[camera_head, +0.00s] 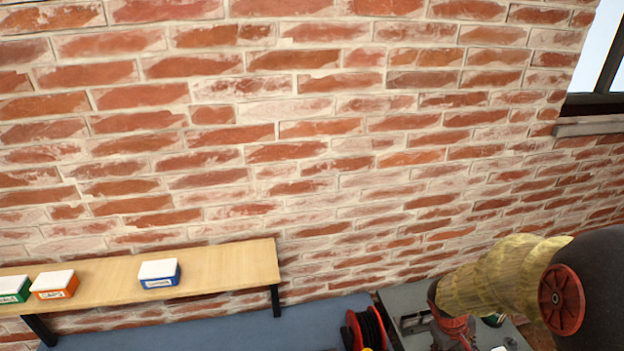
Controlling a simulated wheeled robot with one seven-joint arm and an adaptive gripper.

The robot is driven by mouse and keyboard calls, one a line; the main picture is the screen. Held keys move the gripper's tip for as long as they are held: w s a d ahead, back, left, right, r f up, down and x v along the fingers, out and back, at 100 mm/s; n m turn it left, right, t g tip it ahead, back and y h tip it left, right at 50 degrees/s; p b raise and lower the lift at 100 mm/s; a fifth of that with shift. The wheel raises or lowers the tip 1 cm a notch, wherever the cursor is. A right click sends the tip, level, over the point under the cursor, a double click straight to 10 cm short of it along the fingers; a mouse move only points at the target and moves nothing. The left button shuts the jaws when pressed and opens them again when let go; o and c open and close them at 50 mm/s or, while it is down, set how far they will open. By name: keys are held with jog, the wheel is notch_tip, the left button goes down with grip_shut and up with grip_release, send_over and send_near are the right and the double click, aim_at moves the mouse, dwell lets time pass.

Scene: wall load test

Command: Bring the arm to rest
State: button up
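My arm enters at the lower right, with a large dark joint bearing a red disc and a yellow, wrinkled section reaching left. Its far end is dark and red and runs down to the bottom edge over a grey surface (398,298). I cannot make out my gripper's fingers or anything held.
A wooden shelf (222,268) on dark brackets stands against the brick wall (300,130). It carries green (14,290), orange (54,284) and blue (159,273) boxes with white tops. A red and black reel (368,328) stands left of my arm. A window (600,75) is upper right.

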jog(key=s+a+r+m+t+y+b, duration=0.1)
jog(key=s+a+t+y+b, duration=0.1)
jog(key=s+a+b, duration=0.4)
jog(key=s+a+r+m+t+y+b, duration=0.1)
jog(key=s+a+t+y+b, duration=0.1)
jog(key=s+a+b, duration=0.5)
jog(key=a+t+b, duration=0.1)
jog(key=a+b, duration=0.3)
jog(key=b, duration=0.3)
jog(key=shift+a+r+m, duration=0.15)
jog(key=shift+a+m, duration=0.05)
jog(key=shift+m, duration=0.2)
